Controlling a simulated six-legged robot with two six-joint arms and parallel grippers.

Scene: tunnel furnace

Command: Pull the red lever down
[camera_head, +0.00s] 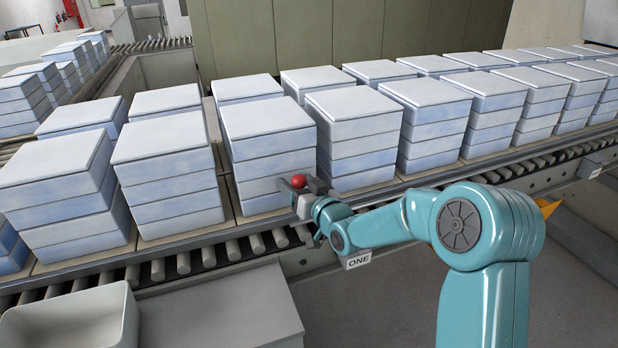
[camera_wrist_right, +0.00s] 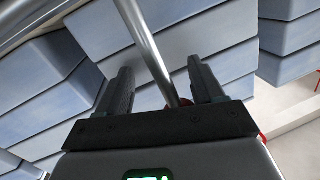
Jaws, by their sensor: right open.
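The red lever's round red knob (camera_head: 298,181) shows at the conveyor's front edge, in front of a stack of pale blue boxes. My right gripper (camera_head: 302,187) is at the knob, its dark fingers open. In the right wrist view, a bare metal rod (camera_wrist_right: 146,42) runs down between the two open fingers of the gripper (camera_wrist_right: 160,70). A bit of red (camera_wrist_right: 186,102) shows at the rod's lower end, close to the gripper's palm and mostly hidden. I cannot tell whether a finger touches the rod. My left gripper is not in view.
Stacks of pale blue boxes (camera_head: 267,117) stand in rows on the roller conveyor (camera_head: 180,262) behind the lever. A grey bin (camera_head: 128,325) stands at the lower left.

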